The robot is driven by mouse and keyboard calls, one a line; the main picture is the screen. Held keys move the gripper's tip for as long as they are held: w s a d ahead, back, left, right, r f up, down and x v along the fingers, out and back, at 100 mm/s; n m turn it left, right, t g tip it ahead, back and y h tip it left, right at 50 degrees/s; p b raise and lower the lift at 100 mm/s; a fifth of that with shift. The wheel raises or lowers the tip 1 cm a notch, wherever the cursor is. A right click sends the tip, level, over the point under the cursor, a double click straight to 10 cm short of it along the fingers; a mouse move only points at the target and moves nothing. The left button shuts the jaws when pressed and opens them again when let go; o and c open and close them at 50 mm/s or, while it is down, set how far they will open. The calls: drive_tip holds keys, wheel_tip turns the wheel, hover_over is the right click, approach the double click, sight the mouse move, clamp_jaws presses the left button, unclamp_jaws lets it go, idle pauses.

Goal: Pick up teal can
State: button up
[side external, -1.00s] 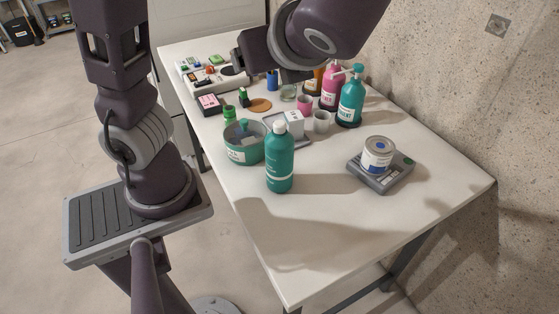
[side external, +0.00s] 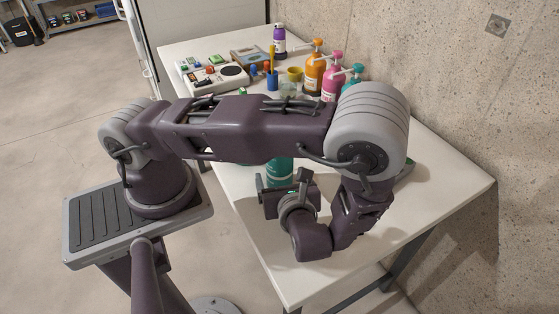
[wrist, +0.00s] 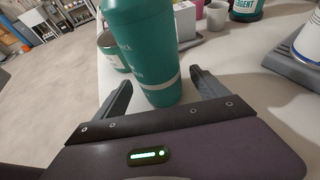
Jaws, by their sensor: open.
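The teal can (wrist: 150,45), a tall rounded cylinder with pale lettering and a light band near its base, stands upright on the white table. Its top is cut off in the wrist view. In the side view only its lower part (side external: 280,172) shows below my arm. My gripper (wrist: 160,82) is open and low, with one finger on each side of the can's lower part. The can stands between the fingers, with no clear contact on either side. My gripper also shows in the side view (side external: 282,181), facing the can from the near side.
A teal pot (wrist: 112,52) stands close behind the can at left. A grey scale (wrist: 283,64) with a pale tin (wrist: 310,40) is at right. Pink (side external: 330,75) and orange (side external: 314,72) pump bottles stand near the concrete wall. The table's near right is clear.

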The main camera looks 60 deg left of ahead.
drive_tip(key=x, duration=0.3)
drive_tip(key=shift+c, duration=0.4)
clamp_jaws()
drive_tip(key=shift+r, duration=0.1)
